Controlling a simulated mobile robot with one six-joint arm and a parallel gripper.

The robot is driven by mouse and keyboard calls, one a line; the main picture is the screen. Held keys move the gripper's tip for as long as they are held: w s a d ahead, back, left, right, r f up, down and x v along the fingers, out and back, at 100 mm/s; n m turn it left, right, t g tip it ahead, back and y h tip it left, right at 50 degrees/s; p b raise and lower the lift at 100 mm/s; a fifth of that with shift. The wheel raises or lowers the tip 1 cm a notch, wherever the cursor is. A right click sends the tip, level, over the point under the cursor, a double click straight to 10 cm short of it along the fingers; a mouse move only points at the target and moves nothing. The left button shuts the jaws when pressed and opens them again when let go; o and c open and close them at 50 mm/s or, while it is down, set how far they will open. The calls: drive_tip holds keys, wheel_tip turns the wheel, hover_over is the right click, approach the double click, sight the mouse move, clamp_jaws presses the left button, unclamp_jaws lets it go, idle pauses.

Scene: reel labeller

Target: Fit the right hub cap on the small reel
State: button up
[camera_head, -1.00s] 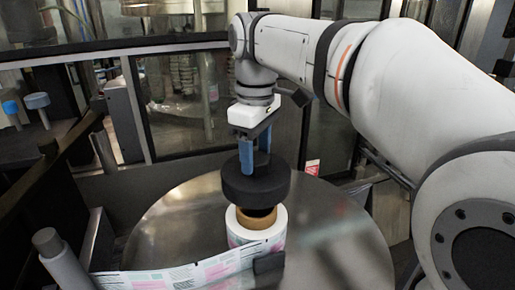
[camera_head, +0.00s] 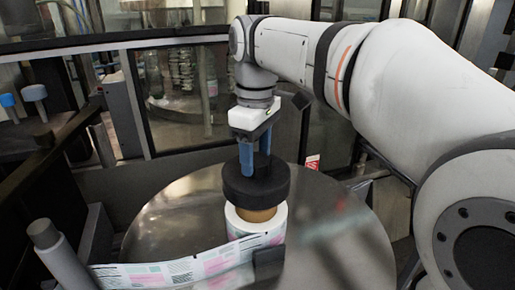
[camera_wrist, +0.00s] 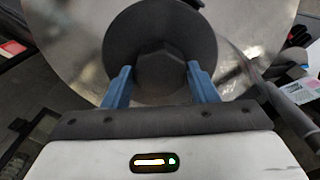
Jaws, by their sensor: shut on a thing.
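A black round hub cap (camera_head: 256,186) with a raised knob hangs from my gripper (camera_head: 254,168). My gripper's blue fingers are shut on the knob from two sides. In the wrist view the cap (camera_wrist: 160,30) shows as a dark disc with its faceted knob between my fingertips (camera_wrist: 160,80). The small reel (camera_head: 245,226) is a white label roll with a brown core (camera_head: 257,215), standing on the round metal table. The cap is level and roughly over the core. It hides the core's top, and I cannot tell whether they touch.
The printed label strip (camera_head: 172,274) runs left from the reel past a grey post (camera_head: 62,258). A small dark block (camera_head: 268,262) stands at the reel's front. The round metal table (camera_head: 335,235) is clear to the right. Blue-topped and grey-topped posts (camera_head: 35,95) stand at the far left.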

sight(256, 175)
drive_tip(key=shift+f+b, duration=1.75)
drive_tip(key=shift+f, duration=0.85)
drive_tip(key=o, duration=1.6)
wheel_tip(256, 175, up, 8)
drive_tip(key=shift+f, duration=0.1)
